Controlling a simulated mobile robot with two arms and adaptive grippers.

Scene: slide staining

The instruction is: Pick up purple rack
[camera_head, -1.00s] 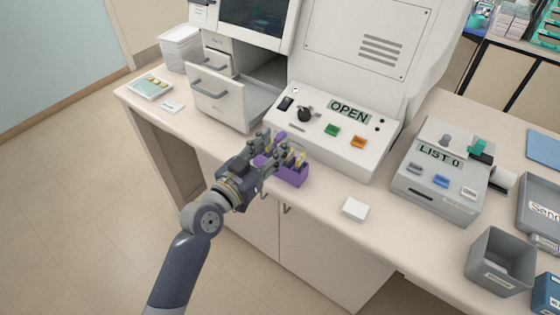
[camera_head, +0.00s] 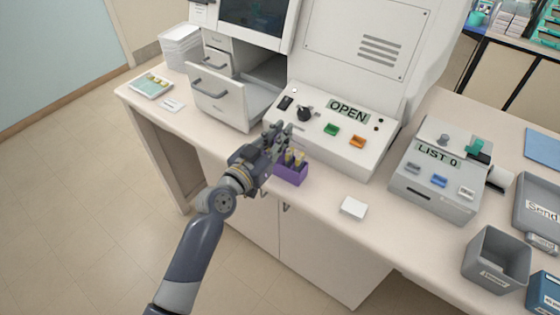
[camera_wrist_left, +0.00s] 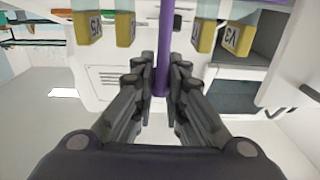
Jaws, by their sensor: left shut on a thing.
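The purple rack (camera_head: 291,175) is at the front of the counter, below the large machine's control panel. It holds several slides with yellow labels. My left gripper (camera_head: 277,136) is over its left part, shut on the rack's upright purple handle. In the left wrist view, the purple handle (camera_wrist_left: 162,45) stands between the fingertips (camera_wrist_left: 162,82), with yellow-labelled slides on both sides. The fingers hide part of the rack in the head view. I cannot tell whether its bottom touches the counter. My right gripper is not in view.
The machine's control panel (camera_head: 335,130) stands close behind the rack, with an open drawer (camera_head: 222,100) at left. A small white block (camera_head: 353,208) lies to the right. Beyond it are a grey device (camera_head: 440,180) and a grey bin (camera_head: 497,262).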

